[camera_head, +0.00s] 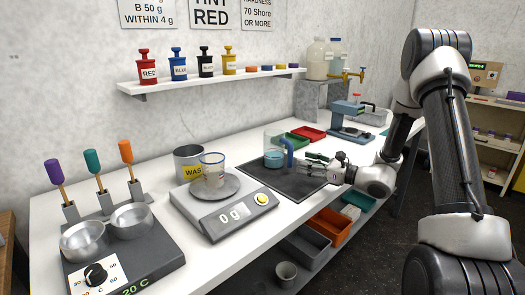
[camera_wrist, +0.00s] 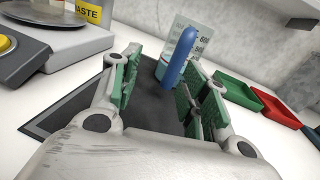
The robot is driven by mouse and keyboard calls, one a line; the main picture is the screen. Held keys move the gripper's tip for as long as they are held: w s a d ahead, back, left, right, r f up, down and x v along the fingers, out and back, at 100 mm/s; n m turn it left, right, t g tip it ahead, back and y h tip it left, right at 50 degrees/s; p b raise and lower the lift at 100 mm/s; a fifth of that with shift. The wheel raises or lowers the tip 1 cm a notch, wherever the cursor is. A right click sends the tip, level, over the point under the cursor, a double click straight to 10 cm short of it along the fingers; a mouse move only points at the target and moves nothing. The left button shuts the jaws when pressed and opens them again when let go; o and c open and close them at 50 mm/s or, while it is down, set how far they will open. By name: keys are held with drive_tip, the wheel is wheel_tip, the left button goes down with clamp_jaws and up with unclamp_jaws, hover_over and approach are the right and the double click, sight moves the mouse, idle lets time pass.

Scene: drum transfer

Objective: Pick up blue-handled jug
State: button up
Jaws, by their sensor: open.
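The blue-handled jug (camera_head: 273,152) stands upright on a dark mat (camera_head: 300,187) on the white bench, with some light-blue content low inside. Its blue handle faces my gripper. My gripper (camera_head: 306,163) is open and level, just right of the handle in the head view. In the wrist view the blue handle (camera_wrist: 179,57) shows beyond and between the two green-padded fingers (camera_wrist: 155,85), nearer the right finger. The jug's printed wall (camera_wrist: 190,38) is behind it. Whether a finger touches the handle cannot be told.
A scale (camera_head: 224,212) with a clear beaker (camera_head: 212,170) stands left of the mat, with a waste can (camera_head: 188,163) behind it. Green (camera_head: 291,140) and red (camera_head: 309,133) trays lie behind the jug. A blue-grey device (camera_head: 348,120) stands further back. The mat's front is clear.

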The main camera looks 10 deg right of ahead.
sight(290, 159)
drive_tip(key=shift+w+d+f+m+t+h, duration=0.15)
drive_tip(key=shift+w+f+m+t, duration=0.2)
drive_tip(key=shift+w, duration=0.3)
drive_tip(key=shift+w+f+m+t+h, duration=0.15)
drive_tip(key=shift+w+f+m, duration=0.2)
drive_tip(key=shift+w+f, duration=0.2)
drive_tip(key=shift+x, duration=1.05)
drive_tip(key=x, duration=0.5)
drive_tip(key=shift+w+f, duration=0.2)
drive_tip(key=shift+w, duration=0.1)
drive_tip(key=shift+c, duration=0.4)
clamp_jaws()
